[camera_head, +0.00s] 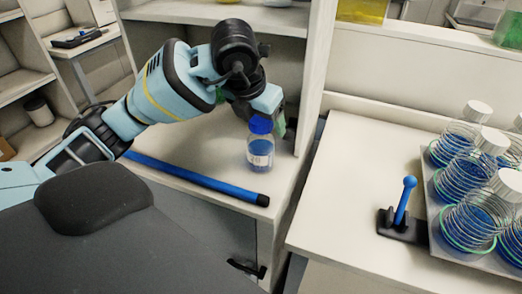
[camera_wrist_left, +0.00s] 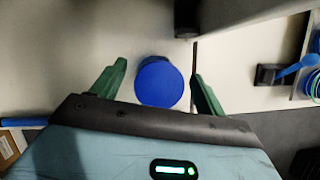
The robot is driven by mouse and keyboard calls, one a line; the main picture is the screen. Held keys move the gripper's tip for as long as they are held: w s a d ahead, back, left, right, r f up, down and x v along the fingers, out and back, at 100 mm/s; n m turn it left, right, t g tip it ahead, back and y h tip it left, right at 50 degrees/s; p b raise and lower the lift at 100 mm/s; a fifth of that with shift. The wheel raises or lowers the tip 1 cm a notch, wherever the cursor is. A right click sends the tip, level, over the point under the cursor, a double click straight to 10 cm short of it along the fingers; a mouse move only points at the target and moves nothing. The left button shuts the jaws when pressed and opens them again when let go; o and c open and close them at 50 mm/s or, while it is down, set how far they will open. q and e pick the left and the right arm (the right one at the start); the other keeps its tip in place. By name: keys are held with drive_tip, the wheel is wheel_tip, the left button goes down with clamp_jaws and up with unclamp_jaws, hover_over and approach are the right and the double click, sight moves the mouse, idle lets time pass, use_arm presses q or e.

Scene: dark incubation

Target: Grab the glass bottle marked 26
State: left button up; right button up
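A glass bottle (camera_head: 260,152) with a blue cap and a pale label stands upright on the white shelf surface, left of the upright panel. The label's number is too small to read. In the left wrist view its round blue cap (camera_wrist_left: 159,82) shows from above. My left gripper (camera_head: 264,112) is at the bottle's top. In the left wrist view the green fingers of the gripper (camera_wrist_left: 158,85) are spread on either side of the cap, with a gap on both sides. My right gripper is not in view.
A blue rod (camera_head: 195,178) lies along the shelf's front edge. An upright white panel (camera_head: 316,75) stands right of the bottle. On the right table are a blue-lever device (camera_head: 404,205) and a shaker tray (camera_head: 436,215) with several flasks in wire springs.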

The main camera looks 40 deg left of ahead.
use_arm(q)
clamp_jaws()
idle(0.3)
drive_tip(key=shift+r, duration=0.15)
drive_tip(key=shift+w+r, duration=0.1)
drive_tip(key=shift+r, duration=1.5)
drive_tip(key=s+a+r+b, duration=0.1)
drive_tip(key=s+a+b, duration=0.3)
drive_tip(key=s+a, duration=0.6)
drive_tip(key=shift+s+a+r+b, duration=0.25)
drive_tip(key=shift+s+a+b, duration=0.1)
drive_tip(key=shift+a, duration=0.65)
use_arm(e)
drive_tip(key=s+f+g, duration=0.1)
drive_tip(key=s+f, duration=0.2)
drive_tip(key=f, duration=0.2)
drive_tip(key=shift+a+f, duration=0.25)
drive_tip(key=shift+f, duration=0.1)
